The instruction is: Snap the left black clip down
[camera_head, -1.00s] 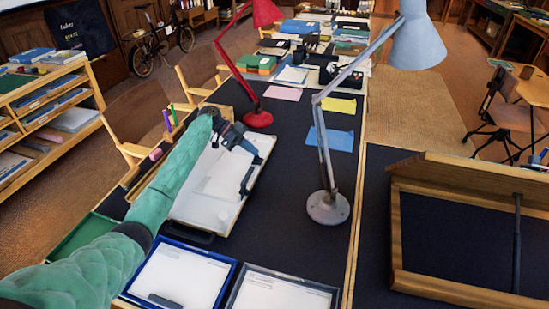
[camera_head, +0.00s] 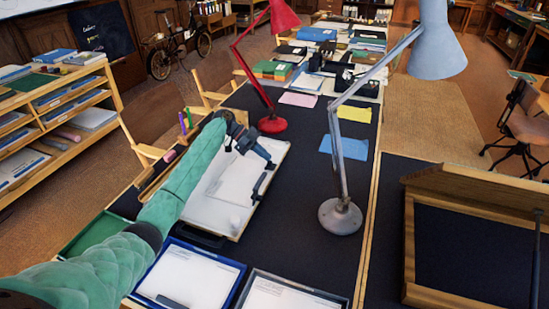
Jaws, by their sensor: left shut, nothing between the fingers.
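A drafting board (camera_head: 203,212) with a pale sheet lies on the dark table, left of the grey lamp. A black clip (camera_head: 259,186) shows at its right edge. My left gripper (camera_head: 267,162) is shut and empty over the board's far right part, just beyond the black clip. I cannot tell whether it touches the board. My right gripper is not in view.
A grey lamp (camera_head: 341,217) stands right of the board and a red lamp (camera_head: 272,125) beyond it. A blue-framed board (camera_head: 236,289) lies in front. Pens (camera_head: 183,122) stand at the left edge.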

